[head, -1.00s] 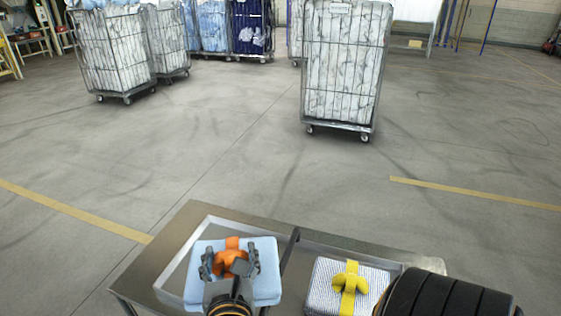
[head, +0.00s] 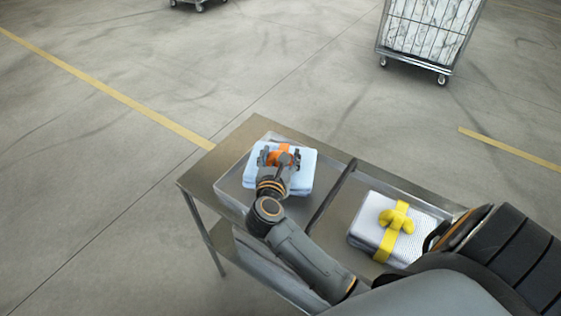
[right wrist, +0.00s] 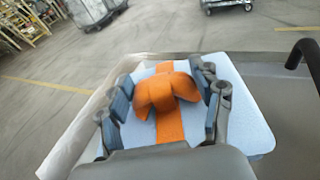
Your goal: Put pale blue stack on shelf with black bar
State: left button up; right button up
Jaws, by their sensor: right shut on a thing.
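The pale blue stack (head: 305,170) is folded cloth tied with an orange band and knot (head: 281,154). It lies in the left part of a grey metal tray on a cart, and also shows in the right wrist view (right wrist: 245,125). My right gripper (head: 281,157) is over the stack, its fingers on both sides of the orange knot (right wrist: 165,92), shut on it. A black bar (head: 333,197) crosses the cart between the two stacks. I cannot tell whether the stack is clear of the tray floor. My left gripper is not in view.
A striped white stack with a yellow band (head: 395,228) lies right of the black bar. The metal cart (head: 225,165) has a lower shelf (head: 262,262). A wheeled cage of white sacks (head: 425,35) stands beyond. The floor between is clear.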

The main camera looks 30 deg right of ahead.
jog(key=f, duration=0.3)
jog(key=shift+w+d+f+p, duration=0.15)
jog(key=shift+w+p, duration=0.05)
jog(key=shift+p, duration=0.1)
jog(key=shift+f, duration=0.15)
jog(key=o, duration=1.8)
jog(key=shift+s, duration=0.1)
